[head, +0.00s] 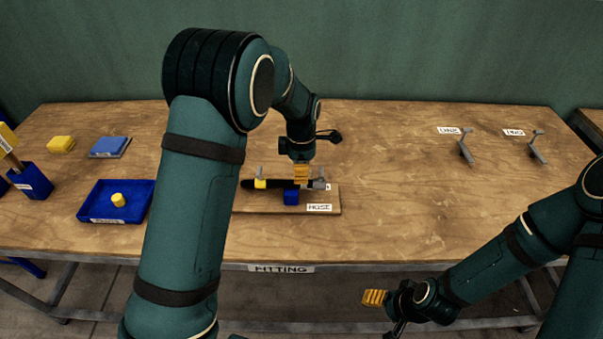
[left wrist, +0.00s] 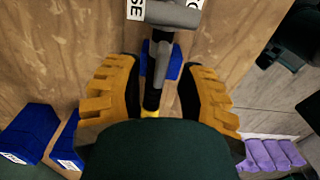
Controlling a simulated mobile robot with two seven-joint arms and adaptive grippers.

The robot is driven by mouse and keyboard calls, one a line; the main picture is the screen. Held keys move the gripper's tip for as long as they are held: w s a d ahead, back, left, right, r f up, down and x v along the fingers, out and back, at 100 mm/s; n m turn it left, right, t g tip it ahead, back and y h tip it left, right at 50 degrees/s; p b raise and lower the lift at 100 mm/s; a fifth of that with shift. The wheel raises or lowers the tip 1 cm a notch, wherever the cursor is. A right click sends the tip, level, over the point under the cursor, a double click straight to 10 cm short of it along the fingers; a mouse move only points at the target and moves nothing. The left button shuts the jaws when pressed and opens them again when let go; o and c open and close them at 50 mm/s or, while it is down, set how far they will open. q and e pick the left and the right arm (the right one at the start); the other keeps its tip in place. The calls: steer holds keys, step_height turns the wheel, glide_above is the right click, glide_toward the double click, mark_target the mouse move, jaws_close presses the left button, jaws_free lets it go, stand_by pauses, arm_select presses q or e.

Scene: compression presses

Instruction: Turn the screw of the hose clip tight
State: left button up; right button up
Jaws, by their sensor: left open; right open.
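A black hose (head: 249,184) lies across a wooden board (head: 333,196) with a HOSE label, near the bench's middle. A blue block (head: 291,197) sits at its front and a yellow piece (head: 260,184) at its left part. Grey metal (head: 319,183) shows at its right end. I cannot make out the clip's screw clearly. My left gripper (head: 301,175) points down over the hose. In the left wrist view, its orange fingers (left wrist: 160,66) are apart, with a grey fitting (left wrist: 162,58) and the blue block (left wrist: 175,62) between and below them. My right gripper (head: 375,297) is open and empty, before the bench.
A blue tray (head: 98,212) holds a yellow piece (head: 118,199). A blue cup (head: 34,183), a yellow block (head: 61,144) and a blue pad (head: 110,147) are at the left. Two grey handled parts (head: 465,147) (head: 537,147) lie at the right; bench space before them is clear.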

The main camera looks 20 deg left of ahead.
arm_select(q)
steer(key=shift+f, duration=0.45)
jaws_close()
